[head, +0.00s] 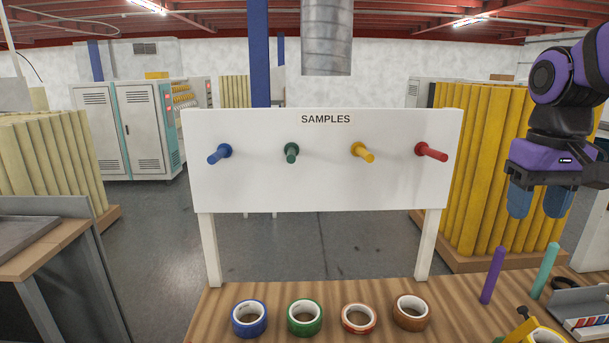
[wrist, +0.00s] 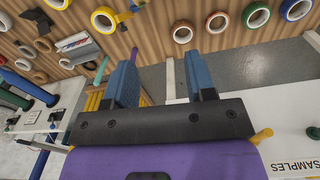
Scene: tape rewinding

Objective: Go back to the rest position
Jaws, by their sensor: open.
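My gripper (head: 538,212) hangs at the right of the head view, fingers pointing down, open and empty. It is high above the table, right of the white SAMPLES board (head: 325,190). In the wrist view its two blue fingers stand apart with nothing between them. The board carries a blue peg (head: 219,154), a green peg (head: 291,153), a yellow peg (head: 362,152) and a red peg (head: 431,152), all bare. A blue roll (head: 249,329), a green roll (head: 305,329), a red roll (head: 358,330) and a brown roll (head: 411,323) lie in a row on the table below the board.
On the table's right stand a purple post (head: 492,275) and a teal post (head: 547,269), with a grey holder (head: 585,305) and a yellow tape dispenser (head: 522,328) nearby. Tall yellow stacks (head: 478,170) stand behind my gripper. A bench (head: 45,250) is at left.

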